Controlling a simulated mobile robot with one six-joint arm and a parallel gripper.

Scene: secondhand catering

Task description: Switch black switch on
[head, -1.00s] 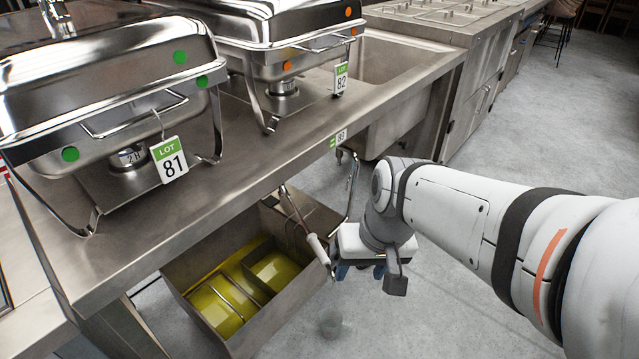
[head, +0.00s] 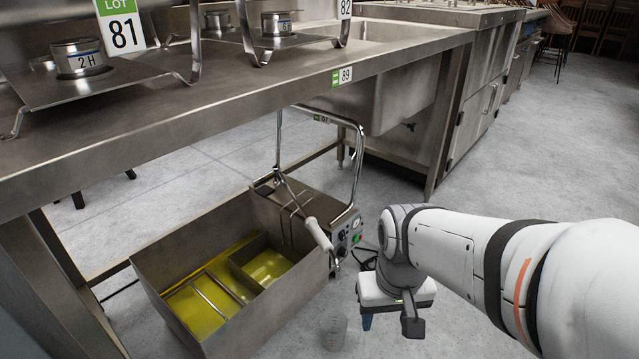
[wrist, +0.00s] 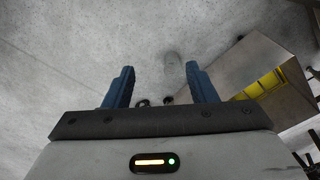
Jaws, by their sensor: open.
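A steel fryer (head: 215,235) with yellow oil stands on the floor below the counter. Its control panel (head: 345,240) is on the right end, with small dark controls, a red spot and a green spot. The black switch appears to be among these dark controls, too small to tell its position. My gripper (wrist: 160,75) is open and empty, its blue fingers apart in the wrist view. The fryer shows at the right of the wrist view (wrist: 235,70).
A basket handle (head: 318,233) sticks out near the panel. A chrome frame (head: 357,165) rises behind it. A clear cup (head: 334,333) stands on the floor by the fryer. The steel counter (head: 230,95) overhangs above. Open floor (head: 480,195) lies to the right.

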